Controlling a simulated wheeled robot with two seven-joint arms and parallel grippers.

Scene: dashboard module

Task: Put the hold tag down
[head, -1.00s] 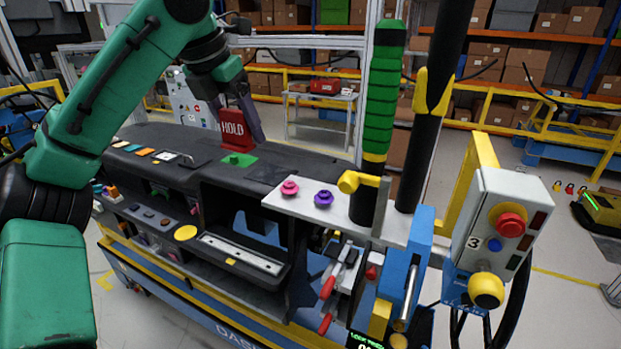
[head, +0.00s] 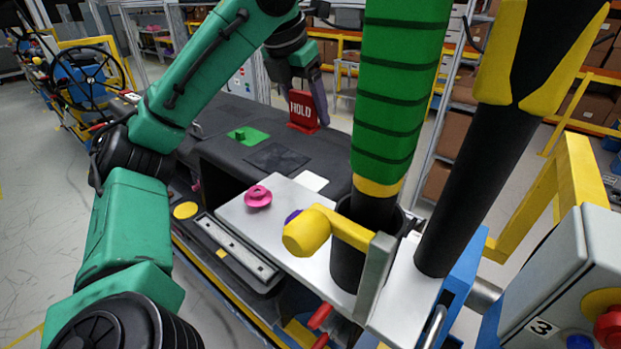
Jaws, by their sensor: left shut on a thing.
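The red hold tag (head: 303,111), with white HOLD lettering, is upright at the far edge of the black dashboard top (head: 225,112) in the head view. My left gripper (head: 306,96) reaches over from the upper left and is shut on the tag, with one dark finger showing along its right side. I cannot tell whether the tag's lower edge touches the dashboard. A green pad (head: 248,136) with a small raised block lies on the top, left of and nearer than the tag. My right gripper is not in view.
A green-banded cylinder (head: 398,90) and a black post (head: 462,180) rise at the right. A yellow-ended handle (head: 308,232) juts out before them. A pink knob (head: 258,196) sits on a light plate (head: 240,216). A dark flat panel (head: 277,158) lies bare near the tag.

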